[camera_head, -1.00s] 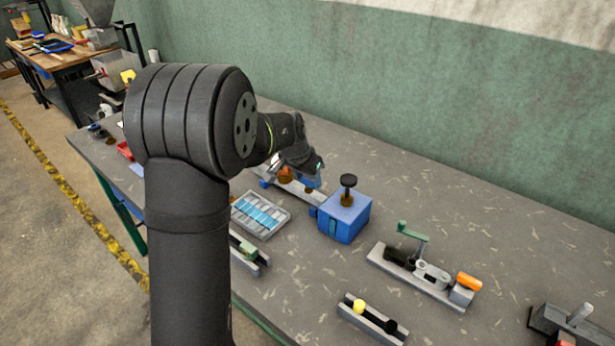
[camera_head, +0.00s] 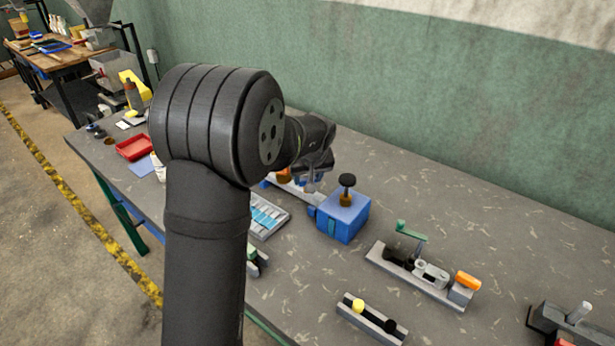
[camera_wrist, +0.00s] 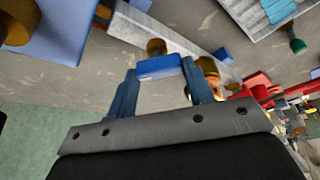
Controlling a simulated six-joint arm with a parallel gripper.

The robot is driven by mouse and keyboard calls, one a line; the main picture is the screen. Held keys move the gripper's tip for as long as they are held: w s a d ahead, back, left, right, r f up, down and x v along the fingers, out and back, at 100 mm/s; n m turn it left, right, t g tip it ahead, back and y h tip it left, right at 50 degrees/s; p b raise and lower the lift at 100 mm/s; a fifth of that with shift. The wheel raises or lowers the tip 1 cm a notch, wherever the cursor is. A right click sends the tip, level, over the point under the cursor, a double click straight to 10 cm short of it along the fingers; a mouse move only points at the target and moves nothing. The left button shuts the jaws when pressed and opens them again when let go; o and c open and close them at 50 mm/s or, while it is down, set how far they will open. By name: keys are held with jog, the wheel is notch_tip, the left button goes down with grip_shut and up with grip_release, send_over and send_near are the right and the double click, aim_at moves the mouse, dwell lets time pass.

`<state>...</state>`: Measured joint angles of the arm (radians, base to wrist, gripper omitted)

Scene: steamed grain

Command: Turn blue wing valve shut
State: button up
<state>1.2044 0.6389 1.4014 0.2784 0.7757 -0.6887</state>
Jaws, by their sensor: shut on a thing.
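The blue wing (camera_wrist: 158,66) sits between the two fingers of my gripper (camera_wrist: 158,72) in the wrist view, and the fingers are shut on it. It lies over a light grey bar (camera_wrist: 180,42) with a brass knob (camera_wrist: 156,46) just beyond it and an orange-brown part (camera_wrist: 208,66) by the right finger. In the head view my gripper (camera_head: 311,182) is low over the far side of the bench, at the grey bar (camera_head: 292,187). My wrist hides the wing there, so its angle cannot be read in that view.
A blue box (camera_head: 343,217) with a black-topped knob stands close to the right of my gripper. A grey tray with light blue strips (camera_head: 270,217) lies in front. A red tray (camera_head: 134,147) is at the left. A fixture with a green lever (camera_head: 412,231) stands farther right.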

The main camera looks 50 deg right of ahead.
jog(key=n+y, duration=0.1)
jog(key=n, duration=0.2)
jog(key=n+y, duration=0.1)
jog(key=n, duration=0.2)
jog(key=shift+d+t, duration=0.2)
jog(key=shift+t, duration=0.2)
jog(key=shift+c, duration=0.2)
jog(key=shift+s, duration=0.1)
jog(key=o, duration=1)
jog(key=d+v, duration=0.1)
jog(key=v, duration=1.6)
jog(key=shift+a+r, duration=0.2)
jog(key=shift+a, duration=0.15)
jog(key=shift+s, duration=0.1)
